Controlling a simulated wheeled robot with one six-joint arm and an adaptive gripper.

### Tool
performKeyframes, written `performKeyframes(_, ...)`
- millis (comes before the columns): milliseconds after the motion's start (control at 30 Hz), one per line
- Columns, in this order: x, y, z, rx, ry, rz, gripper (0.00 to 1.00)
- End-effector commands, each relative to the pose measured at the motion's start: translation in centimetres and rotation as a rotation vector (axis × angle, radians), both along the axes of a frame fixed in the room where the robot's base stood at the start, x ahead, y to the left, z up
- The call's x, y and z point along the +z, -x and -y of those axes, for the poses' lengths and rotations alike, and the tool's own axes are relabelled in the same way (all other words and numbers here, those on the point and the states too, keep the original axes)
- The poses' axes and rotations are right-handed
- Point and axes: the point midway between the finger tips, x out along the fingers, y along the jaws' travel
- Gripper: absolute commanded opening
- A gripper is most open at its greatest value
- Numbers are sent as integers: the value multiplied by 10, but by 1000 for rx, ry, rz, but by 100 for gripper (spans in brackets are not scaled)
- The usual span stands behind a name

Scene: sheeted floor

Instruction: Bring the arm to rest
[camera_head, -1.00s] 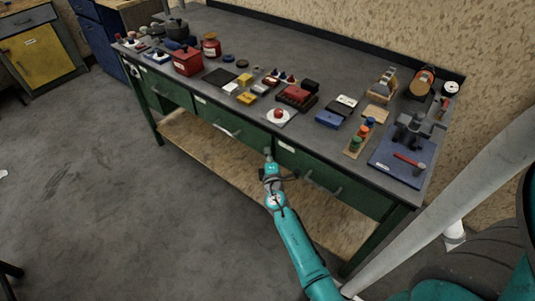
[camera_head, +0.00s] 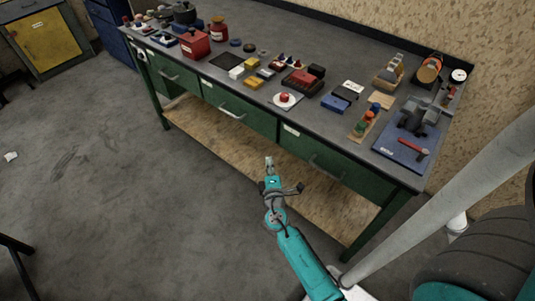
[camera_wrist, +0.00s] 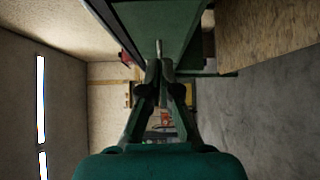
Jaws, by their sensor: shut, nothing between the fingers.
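My gripper (camera_head: 269,161) is at the end of my teal arm, in front of the green workbench (camera_head: 255,118), below the height of its top. It is shut and holds nothing. In the wrist view my gripper (camera_wrist: 159,65) shows with its fingertips together, and the picture is turned on its side. The bench's drawer fronts run along one side of it there. No object touches the fingers in either view.
The bench top carries many items, among them a red box (camera_head: 195,43), a white plate (camera_head: 285,100) with a red thing on it, and a blue board (camera_head: 402,148) with a vise. A wooden lower shelf (camera_head: 230,160) runs beneath. Open grey floor (camera_head: 120,200) lies to the left.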

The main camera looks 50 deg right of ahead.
Motion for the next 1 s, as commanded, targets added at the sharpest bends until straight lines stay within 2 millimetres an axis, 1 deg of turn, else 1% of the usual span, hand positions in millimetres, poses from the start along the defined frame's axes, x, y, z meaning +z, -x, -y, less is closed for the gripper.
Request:
performKeyframes(333,-1,4,-4,1,-3,0,0)
performKeyframes(467,-10,16,-17,23,-52,-1,0)
performKeyframes(567,-24,37,-41,65,-145,2,0)
performKeyframes(633,-34,57,-62,101,-231,7,0)
performKeyframes(733,-43,88,-94,154,-361,19,0)
performKeyframes(867,-47,127,-134,220,-525,39,0)
performKeyframes(1000,-39,169,-173,280,-700,68,0)
